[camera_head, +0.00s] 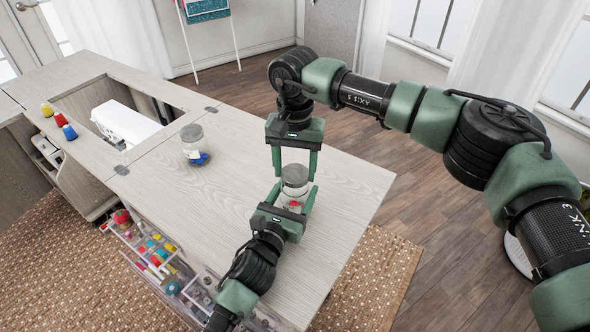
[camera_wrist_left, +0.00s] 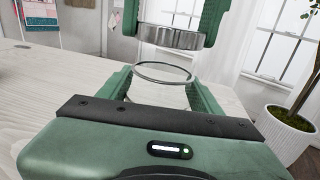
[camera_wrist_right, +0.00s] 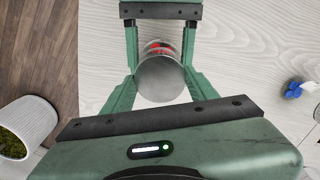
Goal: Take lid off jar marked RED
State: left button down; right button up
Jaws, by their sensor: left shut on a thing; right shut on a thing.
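The clear jar with red contents (camera_head: 295,205) stands on the cabinet top near its front right part. My left gripper (camera_head: 291,198) is shut on the jar's sides from the near side. My right gripper (camera_head: 295,168) is shut on the grey metal lid (camera_wrist_right: 160,82) from above. In the left wrist view the lid (camera_wrist_left: 172,38) hangs above the jar's open round rim (camera_wrist_left: 162,72), with a gap between them. The red contents (camera_wrist_right: 154,46) also show past the lid in the right wrist view. Any marking on the jar cannot be read.
A second lidded jar with blue contents (camera_head: 196,150) stands to the left on the cabinet top (camera_head: 215,195). Yellow, red and blue thread spools (camera_head: 60,119) stand at the far left near a white sewing machine (camera_head: 125,122). The top's right side is clear.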

aim_at(295, 173)
jog(key=shift+r, duration=0.15)
jog(key=shift+r, duration=1.9)
pick_arm(q)
jog(key=shift+c, duration=1.1)
grip_release()
jog(key=shift+s, duration=0.1)
